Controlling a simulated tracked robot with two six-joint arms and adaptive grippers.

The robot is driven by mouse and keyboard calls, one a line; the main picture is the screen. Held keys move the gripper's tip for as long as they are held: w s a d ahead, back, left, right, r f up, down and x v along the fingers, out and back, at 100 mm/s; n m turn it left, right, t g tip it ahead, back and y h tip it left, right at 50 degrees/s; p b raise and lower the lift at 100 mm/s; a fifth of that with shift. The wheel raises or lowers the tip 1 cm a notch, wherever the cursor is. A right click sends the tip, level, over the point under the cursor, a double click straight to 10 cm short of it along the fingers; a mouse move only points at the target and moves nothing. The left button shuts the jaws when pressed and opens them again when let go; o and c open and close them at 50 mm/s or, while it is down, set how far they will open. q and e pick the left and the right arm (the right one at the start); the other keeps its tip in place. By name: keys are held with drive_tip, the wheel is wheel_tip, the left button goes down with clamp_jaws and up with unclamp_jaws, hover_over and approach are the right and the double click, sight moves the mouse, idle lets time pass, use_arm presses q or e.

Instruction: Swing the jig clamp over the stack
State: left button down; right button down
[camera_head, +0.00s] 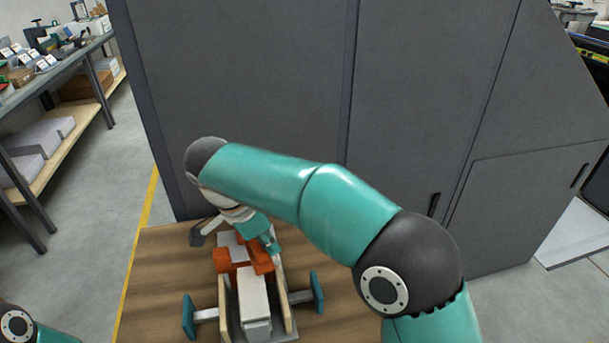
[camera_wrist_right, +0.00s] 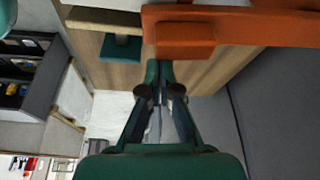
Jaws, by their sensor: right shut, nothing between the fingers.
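The jig (camera_head: 278,330) stands on the wooden table, with pale side rails and a light grey stack (camera_head: 254,300) between them. An orange part, which looks like the clamp (camera_head: 222,262), lies across the jig behind the stack's near part. In the right wrist view the orange bar (camera_wrist_right: 240,27) with a raised block fills the top. My right gripper (camera_head: 272,245) is over the jig's far end, beside the orange part, partly hidden by my forearm. In the wrist view its fingertips (camera_wrist_right: 160,70) are shut and empty, just below the orange block; contact is unclear. My left gripper is out of view.
Teal end pieces (camera_head: 188,315) stick out on both sides of the jig. A tall dark grey cabinet (camera_head: 250,80) stands close behind the table (camera_head: 150,290). A shelf bench (camera_head: 60,80) is at the left. Bare table lies left of the jig.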

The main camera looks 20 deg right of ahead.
sight(256, 256)
drive_tip(key=shift+s+a+p, duration=0.2)
drive_tip(key=shift+a+p, duration=0.05)
drive_tip(key=shift+a, duration=0.6)
drive_tip(key=shift+s+a+p, duration=0.15)
drive_tip(key=shift+a+p, duration=0.1)
drive_tip(key=shift+a, duration=0.6)
drive_tip(key=shift+a, duration=0.2)
drive_tip(key=shift+w+a+r, duration=0.1)
drive_tip(key=shift+r, duration=0.35)
drive_tip(key=v, duration=0.6)
drive_tip(key=shift+d+r, duration=0.2)
drive_tip(key=shift+d, duration=0.1)
